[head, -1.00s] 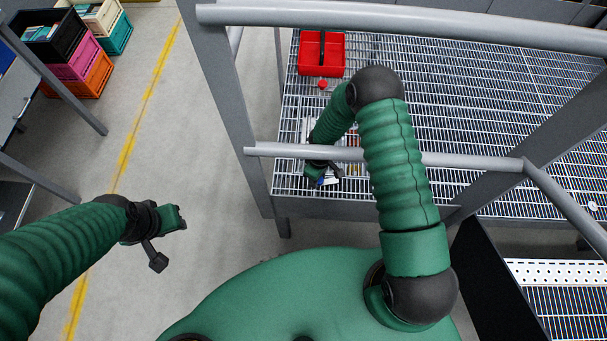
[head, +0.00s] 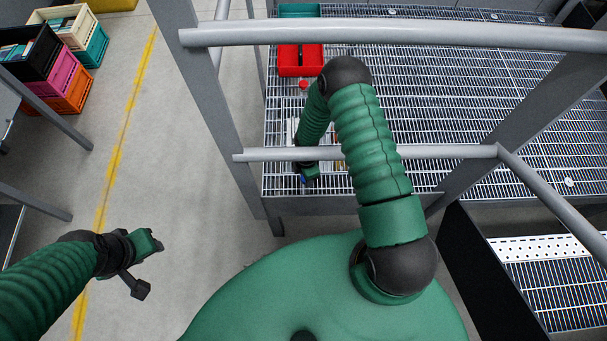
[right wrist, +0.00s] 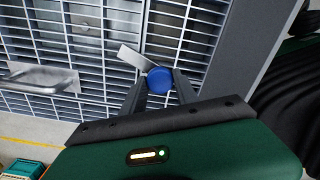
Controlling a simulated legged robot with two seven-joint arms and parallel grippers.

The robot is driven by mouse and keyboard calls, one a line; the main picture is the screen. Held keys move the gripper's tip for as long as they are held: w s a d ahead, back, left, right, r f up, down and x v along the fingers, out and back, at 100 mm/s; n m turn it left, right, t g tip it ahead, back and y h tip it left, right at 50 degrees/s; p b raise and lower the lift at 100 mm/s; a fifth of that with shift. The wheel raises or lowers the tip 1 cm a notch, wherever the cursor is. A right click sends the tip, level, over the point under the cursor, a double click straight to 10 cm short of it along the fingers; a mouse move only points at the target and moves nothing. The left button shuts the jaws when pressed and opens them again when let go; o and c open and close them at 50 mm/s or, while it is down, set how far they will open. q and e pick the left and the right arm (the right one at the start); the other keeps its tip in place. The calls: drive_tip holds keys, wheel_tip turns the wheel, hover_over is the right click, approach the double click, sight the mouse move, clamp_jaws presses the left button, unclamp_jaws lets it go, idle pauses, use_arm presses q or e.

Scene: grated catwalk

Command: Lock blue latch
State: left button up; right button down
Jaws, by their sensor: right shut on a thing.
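The blue latch has a round blue knob (right wrist: 159,80) with a flat pale metal plate (right wrist: 132,57) beside it, against a grated panel in the right wrist view. My right gripper (right wrist: 158,88) has its two dark fingers around the knob and is shut on it. In the head view, the right gripper (head: 307,172) is beyond the lower rail, with a bit of blue at its tip; the arm and rail hide most of the latch. My left gripper (head: 150,262) hangs over open floor at the left, away from the latch; its jaws are unclear.
Grey rails (head: 400,152) cross in front of the grated platform (head: 450,100). A red bin (head: 300,65) and a small red knob (head: 303,85) are farther back. Stacked crates (head: 62,60) stand at upper left. A metal handle (right wrist: 40,78) shows on the panel.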

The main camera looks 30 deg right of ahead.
drive_tip(key=shift+w+d+r+n+p, duration=0.1)
drive_tip(key=shift+w+n+p, duration=0.1)
drive_tip(key=shift+n, duration=0.9)
drive_tip(key=shift+w+r+n+p, duration=0.1)
drive_tip(key=shift+n+p, duration=0.05)
drive_tip(key=shift+n, duration=0.95)
drive_tip(key=c, duration=1.2)
unclamp_jaws()
drive_tip(key=shift+o, duration=1.3)
drive_tip(key=shift+s+f, duration=0.1)
drive_tip(key=shift+s, duration=0.05)
wheel_tip(320, 180, up, 7)
drive_tip(key=shift+r+p, duration=0.15)
drive_tip(key=shift+p, duration=0.4)
